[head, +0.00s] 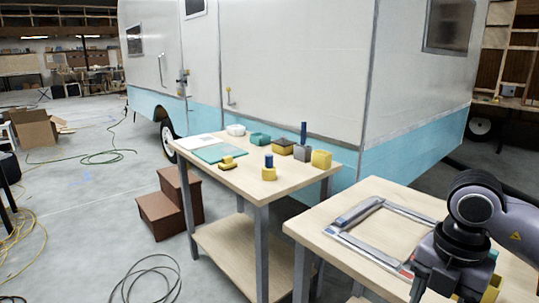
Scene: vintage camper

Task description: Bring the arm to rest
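My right arm comes in at the lower right, over the near wooden table (375,245). Its dark wrist and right gripper (432,280) are partly cut off by the bottom of the picture. The fingertips do not show clearly, so I cannot tell whether the gripper is open or shut, or whether it holds anything. A metal window frame (372,205) lies on this table beside the arm. My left arm and gripper are not in view.
A second table (240,178) holds yellow, teal, dark and blue-handled items and a teal sheet (219,153). The white and blue camper (290,70) stands behind. Brown steps (162,212), a cardboard box (35,130) and loose cables (148,277) are on the floor.

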